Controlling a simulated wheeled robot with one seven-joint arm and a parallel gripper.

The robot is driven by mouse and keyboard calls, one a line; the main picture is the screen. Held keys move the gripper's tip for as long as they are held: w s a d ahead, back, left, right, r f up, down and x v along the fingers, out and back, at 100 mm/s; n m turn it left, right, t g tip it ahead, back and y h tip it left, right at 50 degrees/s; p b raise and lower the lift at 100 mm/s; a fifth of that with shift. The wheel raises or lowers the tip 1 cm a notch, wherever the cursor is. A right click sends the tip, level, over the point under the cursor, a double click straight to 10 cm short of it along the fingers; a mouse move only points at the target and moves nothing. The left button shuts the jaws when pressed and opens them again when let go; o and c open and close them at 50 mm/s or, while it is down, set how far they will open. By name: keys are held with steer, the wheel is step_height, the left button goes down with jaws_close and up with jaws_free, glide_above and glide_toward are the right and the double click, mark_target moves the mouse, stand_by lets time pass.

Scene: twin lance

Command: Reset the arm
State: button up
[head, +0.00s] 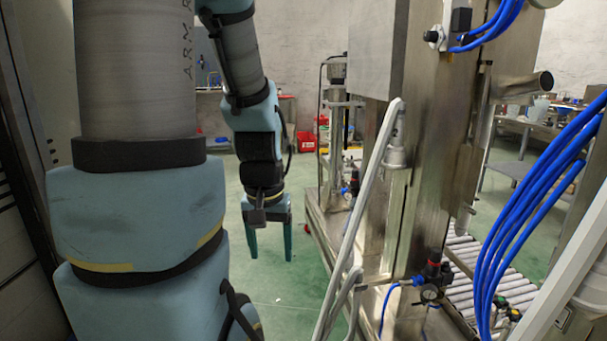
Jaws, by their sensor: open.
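My arm fills the left of the head view, in a blue-green and grey cover. My gripper (269,252) hangs at the end of the arm, pointing down, left of the picture's middle. Its two teal fingers are apart with nothing between them. Green floor shows behind and below the fingers, and the gripper touches nothing that I can see.
A tall steel machine (428,130) stands just right of my gripper, with a slanted metal bar (362,205) in front. Blue hoses (535,225) and a roller conveyor (487,272) are at right. Red bins (305,141) sit far back. The green floor (280,295) below the gripper is mostly clear.

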step_height(320, 180, up, 15)
steer(key=p, duration=1.5)
steer(key=shift+s+a, duration=0.2)
steer(key=shift+s, duration=0.05)
steer(key=shift+d, duration=0.1)
